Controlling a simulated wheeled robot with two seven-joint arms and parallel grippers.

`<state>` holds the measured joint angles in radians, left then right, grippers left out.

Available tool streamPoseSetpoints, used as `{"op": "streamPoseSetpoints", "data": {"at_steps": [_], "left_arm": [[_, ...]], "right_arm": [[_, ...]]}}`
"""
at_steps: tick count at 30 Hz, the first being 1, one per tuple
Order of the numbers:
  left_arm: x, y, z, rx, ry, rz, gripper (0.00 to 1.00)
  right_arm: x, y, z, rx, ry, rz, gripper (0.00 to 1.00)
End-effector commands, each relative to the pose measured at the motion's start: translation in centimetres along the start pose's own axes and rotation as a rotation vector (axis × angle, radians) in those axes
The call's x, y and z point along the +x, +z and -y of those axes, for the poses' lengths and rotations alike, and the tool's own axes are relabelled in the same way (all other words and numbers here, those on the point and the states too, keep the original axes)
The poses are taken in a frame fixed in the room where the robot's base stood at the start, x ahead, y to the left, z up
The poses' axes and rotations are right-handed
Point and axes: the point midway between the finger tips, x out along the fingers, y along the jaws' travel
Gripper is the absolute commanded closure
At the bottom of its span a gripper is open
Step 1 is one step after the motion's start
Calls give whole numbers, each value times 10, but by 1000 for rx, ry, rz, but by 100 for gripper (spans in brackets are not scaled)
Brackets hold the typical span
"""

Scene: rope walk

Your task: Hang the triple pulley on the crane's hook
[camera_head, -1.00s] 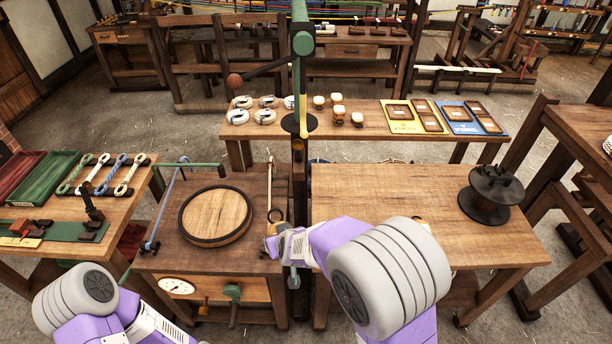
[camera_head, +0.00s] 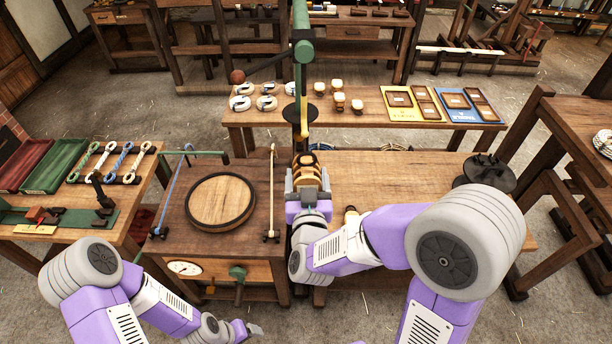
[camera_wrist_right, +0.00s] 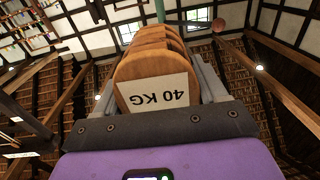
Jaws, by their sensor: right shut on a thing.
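The triple pulley (camera_head: 306,160), a wooden block with several rounded cheeks, is in my right gripper (camera_head: 307,180). In the right wrist view the pulley (camera_wrist_right: 155,75) stands between the fingers, with a white "40 KG" label facing the camera. My right gripper is shut on it, pointing up and away. The crane's green jib (camera_head: 301,25) rises directly behind the pulley. A yellow part that looks like the crane's hook (camera_head: 304,112) hangs by the dark disc, above the pulley in the picture; a gap shows between them. My left gripper (camera_head: 250,330) is low at the front; its fingers are unclear.
A low bench with a round wooden lid (camera_head: 221,201) stands left of the crane. The right table (camera_head: 400,175) is mostly bare, with a black spool (camera_head: 489,176) at its far right. A back bench (camera_head: 375,110) holds small blocks and trays. A red ball-ended lever (camera_head: 237,76) sticks out left.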

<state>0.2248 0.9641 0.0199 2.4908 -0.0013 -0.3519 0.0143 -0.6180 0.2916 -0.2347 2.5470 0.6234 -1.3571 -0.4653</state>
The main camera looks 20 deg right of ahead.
Motion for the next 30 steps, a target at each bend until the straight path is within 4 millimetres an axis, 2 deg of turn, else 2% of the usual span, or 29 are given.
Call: {"op": "streamPoseSetpoints", "data": {"at_steps": [30], "left_arm": [[-4,0,-2,0,0,0,27]], "right_arm": [[47,0,0,1,0,-2,82]]}}
